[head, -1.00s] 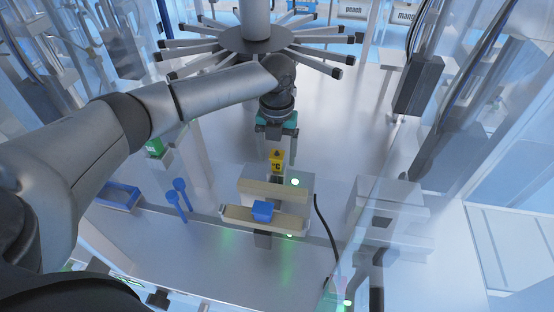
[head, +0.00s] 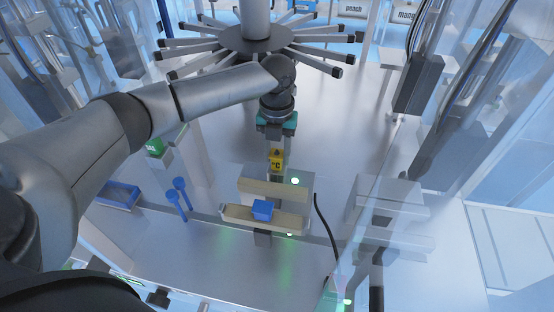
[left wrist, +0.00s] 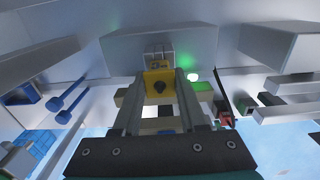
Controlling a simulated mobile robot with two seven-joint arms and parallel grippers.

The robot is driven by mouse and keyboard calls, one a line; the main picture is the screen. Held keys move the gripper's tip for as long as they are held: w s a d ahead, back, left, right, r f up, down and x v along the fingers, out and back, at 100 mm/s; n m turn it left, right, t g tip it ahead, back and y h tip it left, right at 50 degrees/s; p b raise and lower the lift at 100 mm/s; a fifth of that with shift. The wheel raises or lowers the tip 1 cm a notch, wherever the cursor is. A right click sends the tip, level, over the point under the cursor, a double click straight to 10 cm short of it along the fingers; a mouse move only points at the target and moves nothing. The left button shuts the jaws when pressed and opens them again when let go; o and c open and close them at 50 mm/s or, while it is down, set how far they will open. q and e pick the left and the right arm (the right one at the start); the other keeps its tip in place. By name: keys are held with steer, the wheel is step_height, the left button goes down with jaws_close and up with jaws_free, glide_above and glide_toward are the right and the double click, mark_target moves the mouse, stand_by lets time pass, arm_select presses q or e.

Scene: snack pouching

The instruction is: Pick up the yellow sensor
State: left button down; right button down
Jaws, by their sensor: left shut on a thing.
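The yellow sensor (head: 277,160) is a small yellow block with a dark mark, just behind the two tan bars in the head view. In the left wrist view the yellow sensor (left wrist: 159,84) shows a dark round knob and sits between the two fingers. My left gripper (head: 275,148) reaches down from above, and its fingers are shut on the sensor in the left wrist view (left wrist: 160,88). Whether the sensor touches the grey mount below it is not clear. My right gripper is not in view.
Tan bars (head: 274,189) with a blue block (head: 262,208) stand just in front of the sensor. Blue spoon-shaped tools (head: 179,193) and a blue tray (head: 119,196) are to the left. A black cable (head: 325,232) runs on the right. A spoked wheel (head: 258,40) is behind.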

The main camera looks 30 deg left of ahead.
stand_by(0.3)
arm_select(q)
step_height(320, 180, up, 27)
steer(key=p, duration=0.8)
stand_by(1.2)
stand_by(0.4)
